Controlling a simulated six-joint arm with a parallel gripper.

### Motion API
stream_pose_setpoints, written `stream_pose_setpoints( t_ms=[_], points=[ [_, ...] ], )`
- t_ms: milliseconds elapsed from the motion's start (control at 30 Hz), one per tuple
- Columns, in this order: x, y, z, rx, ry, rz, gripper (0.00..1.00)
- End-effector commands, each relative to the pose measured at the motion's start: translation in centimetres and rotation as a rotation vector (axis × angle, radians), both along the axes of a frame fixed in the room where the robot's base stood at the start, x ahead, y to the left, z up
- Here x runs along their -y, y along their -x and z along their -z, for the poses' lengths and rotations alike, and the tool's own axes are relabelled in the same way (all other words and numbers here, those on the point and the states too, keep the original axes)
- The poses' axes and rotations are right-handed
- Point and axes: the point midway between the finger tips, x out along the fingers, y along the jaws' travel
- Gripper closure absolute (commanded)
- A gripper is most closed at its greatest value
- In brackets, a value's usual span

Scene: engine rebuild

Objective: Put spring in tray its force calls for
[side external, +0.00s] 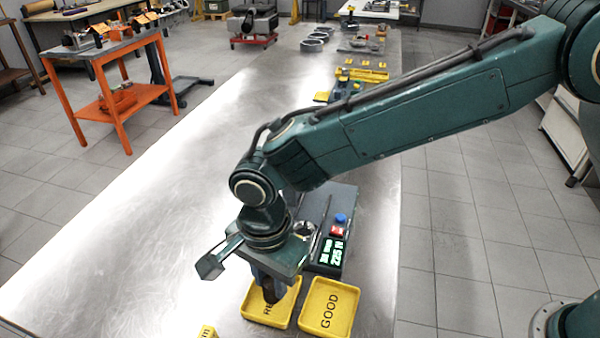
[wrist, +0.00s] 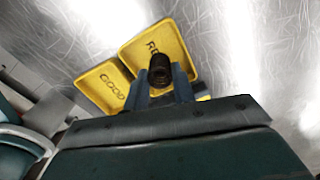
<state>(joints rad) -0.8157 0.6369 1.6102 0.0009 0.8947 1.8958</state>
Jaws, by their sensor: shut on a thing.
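My gripper (wrist: 159,88) is shut on a dark coil spring (wrist: 159,70), held between its blue fingers. In the side external view my gripper (side external: 268,285) is over the left yellow tray (side external: 250,310), whose label starts with "RE" and is partly covered by the gripper. In the wrist view the spring overlaps this tray (wrist: 186,62); I cannot tell whether it touches the tray floor. The other yellow tray, marked GOOD (side external: 328,310), is empty and just to the right. It also shows in the wrist view (wrist: 100,90).
A dark tester (side external: 338,225) with a lit green display, a red part and a blue knob stands behind the trays. A small yellow piece (side external: 208,332) is at the front edge of the picture. The metal table (side external: 130,250) is clear to the left.

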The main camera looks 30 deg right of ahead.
Motion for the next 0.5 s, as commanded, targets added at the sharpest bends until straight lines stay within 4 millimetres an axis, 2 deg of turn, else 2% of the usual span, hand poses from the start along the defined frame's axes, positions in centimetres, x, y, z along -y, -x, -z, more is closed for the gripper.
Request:
stream_pose_setpoints(
  t_ms=[400, 433, 500],
  points=[
    [0.00, 0.00, 0.36, 0.000, 0.000, 0.000, 1.00],
    [0.00, 0.00, 0.39, 0.000, 0.000, 0.000, 0.73],
    [0.00, 0.00, 0.36, 0.000, 0.000, 0.000, 0.59]
  ],
)
